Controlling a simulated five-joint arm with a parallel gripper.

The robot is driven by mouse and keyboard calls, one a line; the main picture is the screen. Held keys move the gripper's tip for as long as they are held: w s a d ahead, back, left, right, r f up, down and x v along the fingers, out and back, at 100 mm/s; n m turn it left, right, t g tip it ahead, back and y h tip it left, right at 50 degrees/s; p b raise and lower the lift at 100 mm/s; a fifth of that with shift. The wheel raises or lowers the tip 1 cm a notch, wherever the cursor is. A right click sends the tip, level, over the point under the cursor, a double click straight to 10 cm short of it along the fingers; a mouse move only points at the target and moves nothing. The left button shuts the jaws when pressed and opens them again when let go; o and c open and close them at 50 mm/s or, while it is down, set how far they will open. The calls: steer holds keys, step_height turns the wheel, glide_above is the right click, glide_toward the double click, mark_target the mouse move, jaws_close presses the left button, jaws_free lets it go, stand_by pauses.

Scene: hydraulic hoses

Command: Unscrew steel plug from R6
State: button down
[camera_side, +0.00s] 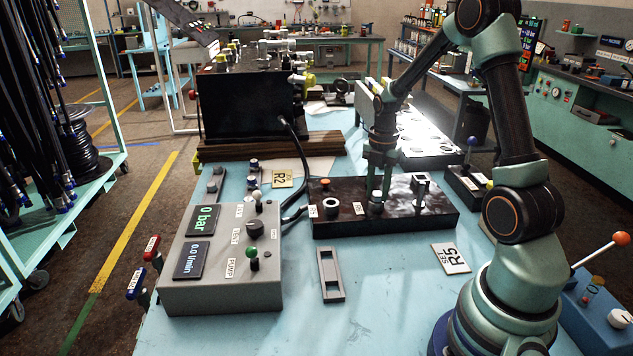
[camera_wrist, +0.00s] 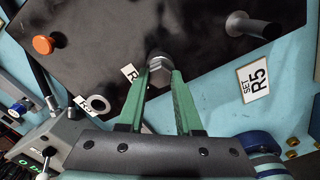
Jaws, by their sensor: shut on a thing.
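The steel plug (camera_wrist: 159,64) shows in the wrist view as a metal hex head between my green fingertips. My gripper (camera_wrist: 160,76) is shut on it, one finger on each side. In the side view my gripper (camera_side: 377,184) points straight down at the middle of the black block (camera_side: 432,213), and the plug (camera_side: 376,197) shows as a small pale piece below the fingers. A small white label (camera_wrist: 129,74) lies just left of the plug; its text is only partly legible, starting with R. The plug's lower part and thread are hidden.
On the block stand an orange cap (camera_wrist: 43,45), a pale ring fitting (camera_wrist: 99,104) and a dark cylindrical fitting (camera_wrist: 252,26). The R5 card (camera_side: 451,258) lies in front. The grey control box (camera_side: 222,268) reads 0 bar. A grey slotted bar (camera_side: 330,275) lies on the table.

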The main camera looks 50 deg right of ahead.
mark_target(378, 194)
steer(key=shift+n, duration=0.6)
steer(key=n, duration=0.6)
steer(key=c, duration=0.5)
jaws_free()
steer(key=shift+r, duration=0.1)
step_height(378, 194, up, 12)
